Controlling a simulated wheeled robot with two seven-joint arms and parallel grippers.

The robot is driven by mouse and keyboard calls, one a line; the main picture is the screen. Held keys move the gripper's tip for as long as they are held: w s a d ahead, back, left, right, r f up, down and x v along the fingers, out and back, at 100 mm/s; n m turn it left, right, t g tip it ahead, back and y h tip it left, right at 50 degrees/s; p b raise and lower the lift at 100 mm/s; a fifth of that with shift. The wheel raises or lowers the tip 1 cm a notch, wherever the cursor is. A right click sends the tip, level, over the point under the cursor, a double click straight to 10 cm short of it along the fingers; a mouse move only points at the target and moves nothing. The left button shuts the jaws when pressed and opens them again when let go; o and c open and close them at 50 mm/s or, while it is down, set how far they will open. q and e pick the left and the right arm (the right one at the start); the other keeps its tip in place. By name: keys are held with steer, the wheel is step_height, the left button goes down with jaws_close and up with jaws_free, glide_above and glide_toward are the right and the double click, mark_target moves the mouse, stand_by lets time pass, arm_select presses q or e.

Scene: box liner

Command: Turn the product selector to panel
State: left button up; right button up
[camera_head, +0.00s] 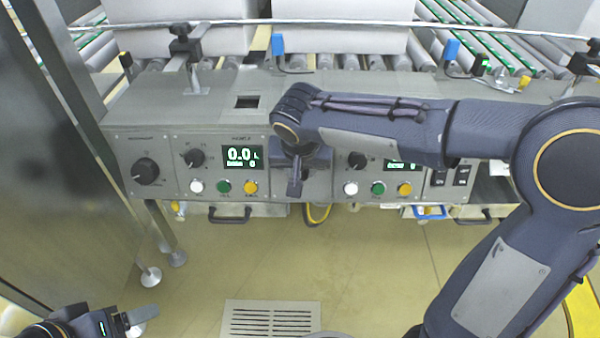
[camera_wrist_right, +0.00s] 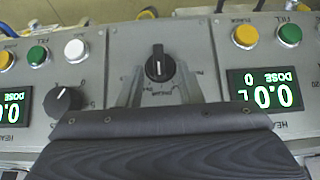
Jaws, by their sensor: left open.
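A black rotary knob (camera_wrist_right: 159,66) with a pale pointer line sits on the middle panel between two dose panels, in the right wrist view. The small lettering around it is too blurred to read fully. The pointer line stands roughly upright in that view. My right gripper (camera_head: 295,185) is in front of this middle panel and hides the knob in the head view. In the right wrist view its two fingers (camera_wrist_right: 160,90) are spread apart, one on either side of the knob's lower part. Contact cannot be told. My left gripper (camera_head: 143,318) is open and empty at the lower left.
Dose panels with a display (camera_head: 242,157), small knob (camera_head: 192,158) and coloured buttons flank the middle panel. A larger dial (camera_head: 146,171) is at the far left. Rollers and pale boxes (camera_head: 340,38) are behind the console. The floor in front is clear around a grate (camera_head: 270,318).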

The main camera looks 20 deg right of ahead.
steer(key=shift+f, duration=0.1)
jaws_close()
stand_by(0.4)
steer(key=shift+a+f+n+h+p, duration=0.4)
steer(key=shift+n+h+p, duration=0.9)
steer(key=shift+h, duration=0.5)
steer(key=shift+a+f+n+h+p, duration=0.35)
steer(key=shift+n+h+p, duration=1)
steer(key=shift+h, duration=0.45)
steer(key=shift+a+f+n+h+p, duration=0.4)
steer(key=shift+n+h+p, duration=0.7)
steer(key=shift+n+h, duration=0.55)
steer(key=shift+h, duration=0.25)
steer(key=shift+r, duration=0.1)
